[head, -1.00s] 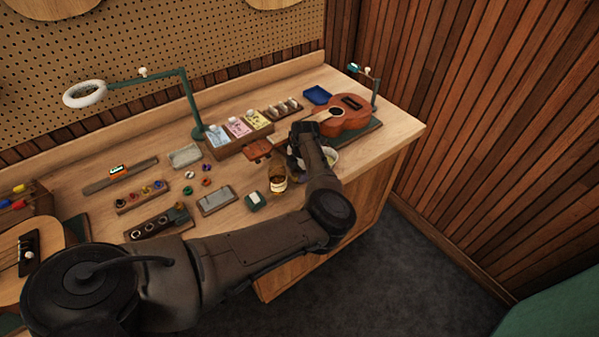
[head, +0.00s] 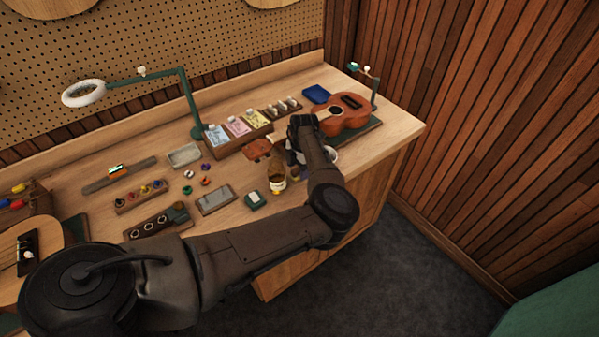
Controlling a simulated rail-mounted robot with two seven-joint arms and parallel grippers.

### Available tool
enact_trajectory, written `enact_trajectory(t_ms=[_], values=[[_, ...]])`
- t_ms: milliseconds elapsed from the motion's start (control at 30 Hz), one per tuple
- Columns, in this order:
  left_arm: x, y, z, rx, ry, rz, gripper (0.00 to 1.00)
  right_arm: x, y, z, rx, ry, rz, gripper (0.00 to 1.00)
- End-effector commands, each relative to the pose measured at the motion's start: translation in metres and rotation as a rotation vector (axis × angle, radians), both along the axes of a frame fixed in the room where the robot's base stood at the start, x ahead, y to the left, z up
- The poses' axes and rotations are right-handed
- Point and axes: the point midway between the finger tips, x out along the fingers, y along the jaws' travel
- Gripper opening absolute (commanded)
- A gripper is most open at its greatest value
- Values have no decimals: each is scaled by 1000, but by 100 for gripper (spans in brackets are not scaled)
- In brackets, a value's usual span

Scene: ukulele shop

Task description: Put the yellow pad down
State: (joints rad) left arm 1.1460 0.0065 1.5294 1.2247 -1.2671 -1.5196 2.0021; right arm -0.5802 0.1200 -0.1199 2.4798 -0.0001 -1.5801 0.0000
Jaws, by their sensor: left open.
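My left gripper (head: 298,133) is over the right part of the bench, just left of the ukulele (head: 350,112). Its jaws are open, though the wrist hides most of the fingers. A small yellow patch, perhaps the yellow pad (head: 278,191), shows at the foot of the amber bottle (head: 277,174); I cannot tell it surely from the bottle's label. No pad can be made out in the gripper. A pale bowl (head: 334,156) is partly hidden behind my left wrist. My right gripper is not in view.
A green lamp (head: 190,100) rises behind. Small tools and trays crowd the left. The bench's right end (head: 398,128) is clear.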

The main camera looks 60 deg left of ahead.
Motion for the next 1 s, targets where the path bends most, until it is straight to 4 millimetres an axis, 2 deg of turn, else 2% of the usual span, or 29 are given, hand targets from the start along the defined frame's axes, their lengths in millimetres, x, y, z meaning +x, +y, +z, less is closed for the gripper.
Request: enact_trajectory(t_ms=[33, 200, 500, 700, 1000], values=[[2, 0, 13, 3, -3, 0, 65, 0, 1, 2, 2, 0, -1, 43], [6, -2, 52, 2, -3, 0, 65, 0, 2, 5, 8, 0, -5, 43], [12, -1, 103, 0, -3, -1, 65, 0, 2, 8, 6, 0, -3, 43], [14, -1, 120, 1, -1, -1, 65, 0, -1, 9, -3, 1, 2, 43], [15, -1, 125, 0, -1, -1, 65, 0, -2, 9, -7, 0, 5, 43]])
